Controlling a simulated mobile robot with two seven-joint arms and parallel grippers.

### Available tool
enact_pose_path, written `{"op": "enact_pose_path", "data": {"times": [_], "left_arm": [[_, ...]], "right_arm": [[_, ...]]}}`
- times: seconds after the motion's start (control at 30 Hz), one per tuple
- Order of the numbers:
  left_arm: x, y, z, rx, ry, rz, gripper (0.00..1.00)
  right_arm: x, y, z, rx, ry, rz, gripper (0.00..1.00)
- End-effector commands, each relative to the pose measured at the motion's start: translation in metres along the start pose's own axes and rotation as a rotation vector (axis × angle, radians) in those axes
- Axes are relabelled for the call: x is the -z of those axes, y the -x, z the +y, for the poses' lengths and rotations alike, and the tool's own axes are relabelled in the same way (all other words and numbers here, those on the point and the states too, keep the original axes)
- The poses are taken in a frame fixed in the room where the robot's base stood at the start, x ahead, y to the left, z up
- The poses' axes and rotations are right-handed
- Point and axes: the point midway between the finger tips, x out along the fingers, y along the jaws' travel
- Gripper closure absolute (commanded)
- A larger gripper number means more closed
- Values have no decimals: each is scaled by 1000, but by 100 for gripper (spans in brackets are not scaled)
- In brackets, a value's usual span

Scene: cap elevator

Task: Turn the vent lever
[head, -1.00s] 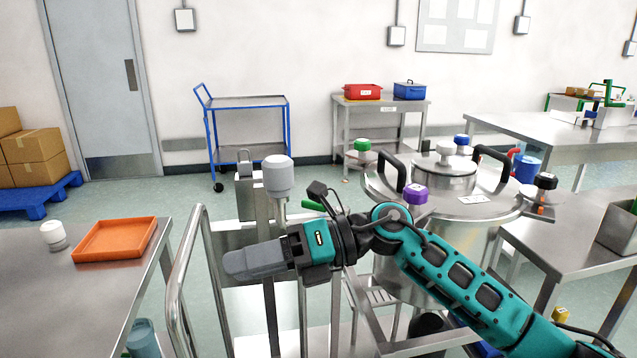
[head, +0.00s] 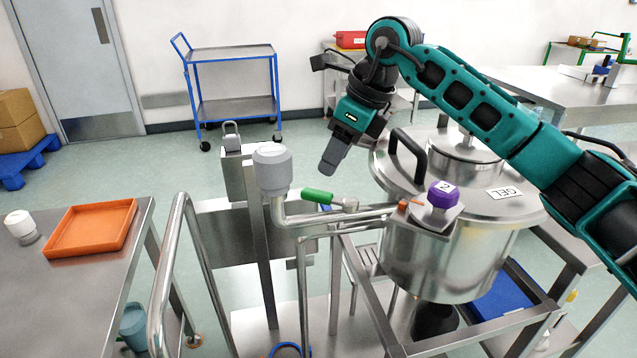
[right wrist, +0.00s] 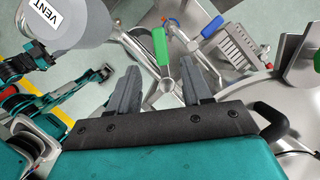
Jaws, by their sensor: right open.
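The vent lever has a green handle (head: 318,196) on a small metal valve, set on the steel pipe beside the pot. It points left, toward the grey-white vent cap (head: 272,170) on top of the pipe. My right gripper (head: 331,163) is open and empty above the lever, pointing down and apart from it. In the right wrist view, the green handle (right wrist: 160,46) shows just beyond and between the open fingers (right wrist: 158,82). The vent cap, marked VENT, shows at upper left (right wrist: 68,22).
The large steel pot (head: 445,240) with a black handle (head: 408,155) and purple knob (head: 443,194) stands right of the lever. A curved steel rail (head: 168,270) stands at left. An orange tray (head: 92,228) lies on the left table. A blue cart (head: 233,85) stands behind.

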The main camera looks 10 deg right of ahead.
Motion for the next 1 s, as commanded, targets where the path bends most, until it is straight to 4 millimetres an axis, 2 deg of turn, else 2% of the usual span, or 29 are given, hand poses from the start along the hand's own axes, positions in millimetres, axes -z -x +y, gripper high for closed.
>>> {"op": "enact_pose_path", "data": {"times": [0.03, 0.2, 0.4, 0.57, 0.83, 1.0], "left_arm": [[-1, 0, 1, -2, 0, -2, 57], [0, 0, 2, -4, 1, -1, 57], [1, 0, 2, -4, 1, 2, 57], [3, -1, 1, -3, 1, 6, 57], [6, -2, 0, 0, 0, 13, 57], [6, -2, -1, 2, 0, 13, 57]], "right_arm": [[1, -13, 1, -4, -1, 3, 51], [0, -47, 1, -4, -1, 1, 51], [0, -73, 0, -2, -1, -1, 51], [-1, -80, 1, -1, 1, -2, 51], [0, -81, 0, -1, 1, -2, 52], [0, -81, 0, -1, 0, -2, 68]]}}
